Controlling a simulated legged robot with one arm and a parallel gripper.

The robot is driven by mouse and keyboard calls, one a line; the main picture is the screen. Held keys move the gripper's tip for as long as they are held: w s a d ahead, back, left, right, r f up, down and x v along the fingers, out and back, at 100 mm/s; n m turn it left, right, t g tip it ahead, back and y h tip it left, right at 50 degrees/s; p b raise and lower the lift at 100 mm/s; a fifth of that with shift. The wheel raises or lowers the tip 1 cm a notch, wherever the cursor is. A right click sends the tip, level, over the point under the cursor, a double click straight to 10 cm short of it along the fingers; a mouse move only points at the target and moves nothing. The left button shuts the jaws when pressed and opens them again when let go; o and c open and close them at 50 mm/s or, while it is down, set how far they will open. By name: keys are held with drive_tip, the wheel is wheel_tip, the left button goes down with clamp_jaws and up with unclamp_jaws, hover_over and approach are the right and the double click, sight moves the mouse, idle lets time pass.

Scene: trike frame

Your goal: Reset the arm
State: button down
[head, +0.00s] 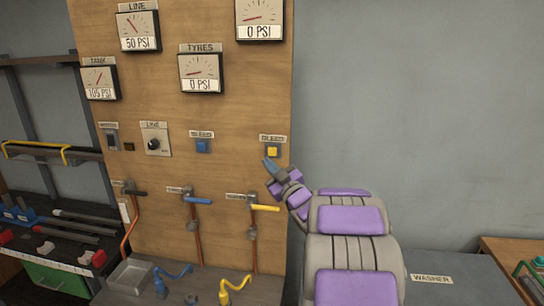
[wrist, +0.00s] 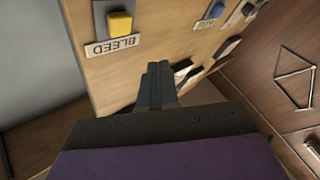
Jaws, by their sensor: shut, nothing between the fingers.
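My gripper (head: 270,166) is at the end of my grey and purple arm, in front of the wooden panel (head: 215,128). In the head view its tip is just below the yellow button (head: 272,152). In the wrist view the gripper fingers (wrist: 158,72) are together with nothing between them. The yellow button (wrist: 120,24) with its BLEED label is up and to the left of the fingers there. I cannot tell whether the fingertips touch the panel. My arm hides part of the panel's lower right.
The panel carries gauges (head: 201,72), a blue button (head: 202,146), a LINE knob (head: 154,143) and valves with blue (head: 174,200) and yellow (head: 265,207) handles. Blue and yellow hoses (head: 235,288) are below. A tool rack (head: 60,215) is left. Bare wall (head: 420,110) is right.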

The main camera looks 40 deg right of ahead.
drive_tip(key=shift+a, duration=0.1)
idle(0.5)
drive_tip(key=s+a+f+m+g+h+b, duration=0.1)
drive_tip(key=s+a+f+m+g, duration=0.2)
drive_tip(key=s+a+f+g, duration=0.45)
drive_tip(key=s+a+f+m+g+h+b, duration=0.1)
drive_tip(key=s+a+f+m+g, duration=0.1)
drive_tip(key=s+a+f+g, duration=0.55)
drive_tip(key=s+a+f+g+y, duration=0.2)
drive_tip(key=s+a+f+g, duration=0.1)
drive_tip(key=s+a, duration=0.7)
drive_tip(key=s+a+f+g+y+b, duration=0.1)
drive_tip(key=s+a+g, duration=0.4)
drive_tip(key=s+a, duration=0.5)
drive_tip(key=s+f+y, duration=0.1)
drive_tip(key=s+f, duration=0.1)
drive_tip(key=s, duration=0.3)
drive_tip(key=shift+s+a+n, duration=0.2)
drive_tip(key=shift+a+n, duration=0.05)
drive_tip(key=shift+n, duration=0.15)
drive_tip(key=shift+f, duration=0.1)
